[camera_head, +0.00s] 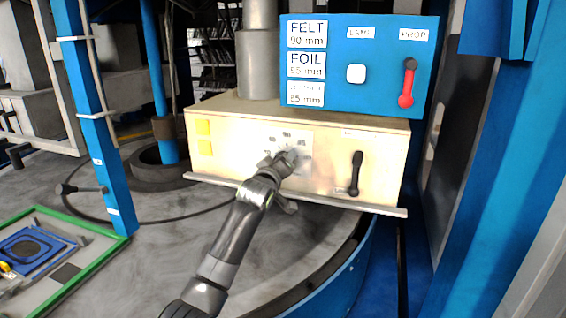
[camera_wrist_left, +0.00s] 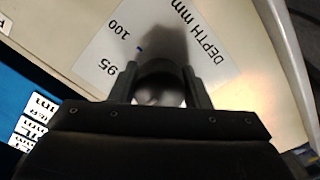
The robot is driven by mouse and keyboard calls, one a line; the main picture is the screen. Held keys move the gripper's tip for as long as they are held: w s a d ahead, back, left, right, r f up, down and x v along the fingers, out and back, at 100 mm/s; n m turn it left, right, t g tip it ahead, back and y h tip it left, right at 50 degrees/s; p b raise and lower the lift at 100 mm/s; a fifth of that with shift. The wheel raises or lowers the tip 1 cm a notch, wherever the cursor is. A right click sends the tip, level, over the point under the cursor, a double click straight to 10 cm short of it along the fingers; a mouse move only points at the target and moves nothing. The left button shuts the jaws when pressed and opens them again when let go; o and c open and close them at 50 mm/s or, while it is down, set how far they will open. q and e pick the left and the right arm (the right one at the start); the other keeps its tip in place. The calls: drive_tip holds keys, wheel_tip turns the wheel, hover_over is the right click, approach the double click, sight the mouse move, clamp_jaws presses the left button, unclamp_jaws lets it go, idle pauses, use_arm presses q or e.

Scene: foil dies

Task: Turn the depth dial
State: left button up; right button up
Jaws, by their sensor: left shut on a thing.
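The depth dial (camera_wrist_left: 160,77) is a grey round knob on a white scale plate, in the left wrist view between my left gripper's fingers (camera_wrist_left: 160,88). The plate (camera_wrist_left: 192,45) reads "DEPTH mm", with 100 and 95 legible. A short blue mark (camera_wrist_left: 140,49) shows close to the 100. In the head view the scale plate (camera_head: 303,139) is on the front of a pale wooden box. My left gripper (camera_head: 289,158) reaches its middle and is shut on the dial, hiding most of it. The dial's pointer setting cannot be read. My right gripper is in neither view.
A black lever (camera_head: 356,172) is on the box front, right of the plate. A green-edged tray (camera_head: 85,262) lies lower left.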

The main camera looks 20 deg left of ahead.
use_arm(q)
drive_tip(key=shift+n, duration=0.3)
drive_tip(key=o, duration=1)
drive_tip(key=shift+s+f+b, duration=0.1)
drive_tip(key=shift+s+b, duration=0.2)
drive_tip(key=shift+s, duration=0.3)
drive_tip(key=s+b, duration=0.4)
drive_tip(key=s, duration=1.2)
drive_tip(key=shift+a, duration=0.3)
drive_tip(key=shift+s, duration=0.1)
